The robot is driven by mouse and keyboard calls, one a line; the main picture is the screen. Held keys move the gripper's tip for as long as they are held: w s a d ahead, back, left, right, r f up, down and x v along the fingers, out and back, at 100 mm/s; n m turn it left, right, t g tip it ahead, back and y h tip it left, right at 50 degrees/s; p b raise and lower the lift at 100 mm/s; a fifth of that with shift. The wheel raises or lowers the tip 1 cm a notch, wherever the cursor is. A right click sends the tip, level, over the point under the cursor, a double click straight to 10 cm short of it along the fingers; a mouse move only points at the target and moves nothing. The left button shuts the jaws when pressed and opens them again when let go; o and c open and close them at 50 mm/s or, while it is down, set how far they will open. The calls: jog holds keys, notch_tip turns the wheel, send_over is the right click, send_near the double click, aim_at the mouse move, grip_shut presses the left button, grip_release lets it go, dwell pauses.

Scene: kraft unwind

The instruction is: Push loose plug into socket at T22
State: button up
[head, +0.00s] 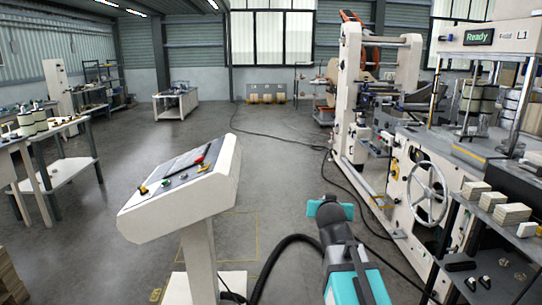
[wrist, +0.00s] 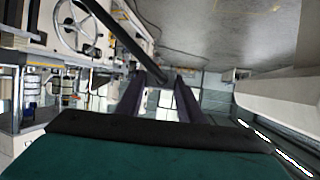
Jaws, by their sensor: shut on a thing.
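My gripper (wrist: 160,80) shows in the wrist view as two dark fingers reaching away from its teal body. A dark, straight, cable-like thing (wrist: 118,38) runs from the upper left to between the fingertips, and the gripper is shut on it. I cannot tell whether this is the loose plug or its lead. In the head view my teal arm reaches forward at bottom centre, and its fingertips are hidden. No socket or T22 mark can be made out.
A slanted control console (head: 185,185) stands close on the left of my arm. A large cream machine with a handwheel (head: 428,192) and a shelf with stacked blocks (head: 512,214) stand on the right. Dark cable (head: 285,137) crosses the floor. Open floor lies ahead; benches (head: 60,170) are far left.

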jog(key=a+n+y, duration=0.2)
jog(key=shift+f+y, duration=0.15)
jog(key=shift+y, duration=0.15)
jog(key=shift+w+a, duration=0.15)
dwell(0.7)
